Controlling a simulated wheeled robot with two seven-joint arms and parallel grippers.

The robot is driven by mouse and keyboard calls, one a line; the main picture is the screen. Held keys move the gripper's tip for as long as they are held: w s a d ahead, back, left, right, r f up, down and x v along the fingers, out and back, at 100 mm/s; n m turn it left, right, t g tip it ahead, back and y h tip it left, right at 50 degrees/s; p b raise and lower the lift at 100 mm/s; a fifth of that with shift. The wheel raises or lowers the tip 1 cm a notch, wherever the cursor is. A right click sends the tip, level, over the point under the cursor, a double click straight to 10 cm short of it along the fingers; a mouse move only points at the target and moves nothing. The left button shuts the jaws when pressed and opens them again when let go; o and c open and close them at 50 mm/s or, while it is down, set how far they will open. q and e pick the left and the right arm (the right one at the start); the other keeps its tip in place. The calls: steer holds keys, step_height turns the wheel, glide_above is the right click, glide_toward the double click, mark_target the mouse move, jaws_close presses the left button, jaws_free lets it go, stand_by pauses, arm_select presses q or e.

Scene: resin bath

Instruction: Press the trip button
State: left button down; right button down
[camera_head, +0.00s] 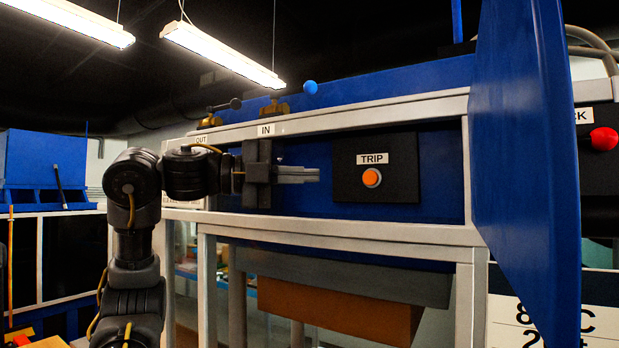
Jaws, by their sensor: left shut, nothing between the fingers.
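The trip button (371,178) is a round orange button with a pale ring. It sits on a black plate (404,187) under a white label reading TRIP, on the blue panel of the framed machine. My left gripper (316,175) comes in from the left with its fingers together and empty. Its fingertips point right, toward the button, and appear a short gap to the left of the black plate. I cannot tell how far in front of the panel they are. My right gripper is out of view.
A large blue door panel (528,170) stands out on the right. Beyond it is a red knob (603,139) on a black box. A brown block (340,308) hangs below.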

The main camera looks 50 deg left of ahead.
arm_select(q)
steer(key=p, duration=0.2)
glide_toward(376, 177)
steer(key=d, duration=0.4)
steer(key=w+p, duration=0.1)
steer(key=w, duration=0.1)
steer(key=w+a+p, duration=0.1)
steer(key=w, duration=0.1)
steer(key=shift+r, duration=0.1)
steer(key=shift+w+a, duration=0.25)
steer(key=shift+w, duration=0.1)
steer(key=shift+d, duration=0.1)
steer(key=shift+w, duration=0.1)
